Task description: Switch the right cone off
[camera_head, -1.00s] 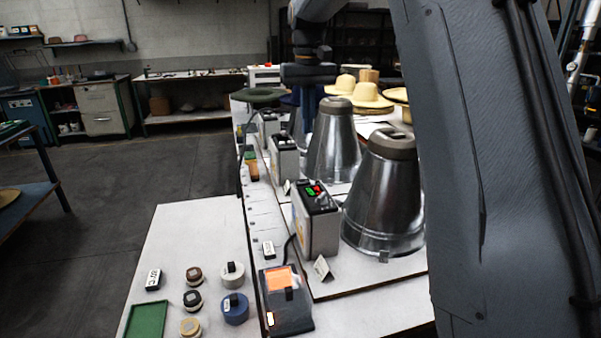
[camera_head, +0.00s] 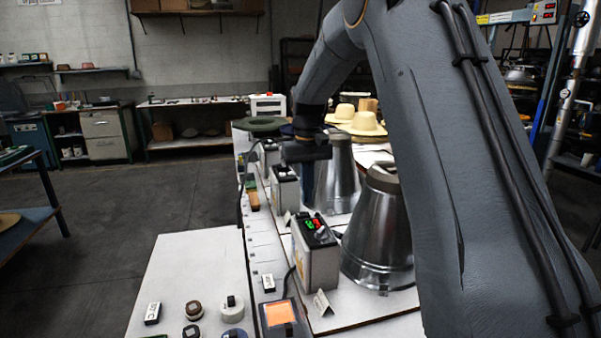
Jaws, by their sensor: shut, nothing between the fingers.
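Metal cones stand in a row on the white bench. The nearest cone (camera_head: 377,235) is partly hidden by my arm; another cone (camera_head: 338,178) stands behind it. The nearest control box (camera_head: 317,255), left of the nearest cone, has a green and a red control, both bright, on its dark top. A second control box (camera_head: 285,190) stands farther back. My gripper (camera_head: 307,190) points down beside the farther cone, beyond the nearest box and apart from it. It is shut and empty; its fingertips are small and hard to make out.
A small tent card (camera_head: 322,304) stands by the nearest box. An orange-topped device (camera_head: 280,315) and several small round pots, including one pot (camera_head: 193,310), are in front. Straw hats (camera_head: 362,123) lie behind the cones. The bench's left part is mostly bare.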

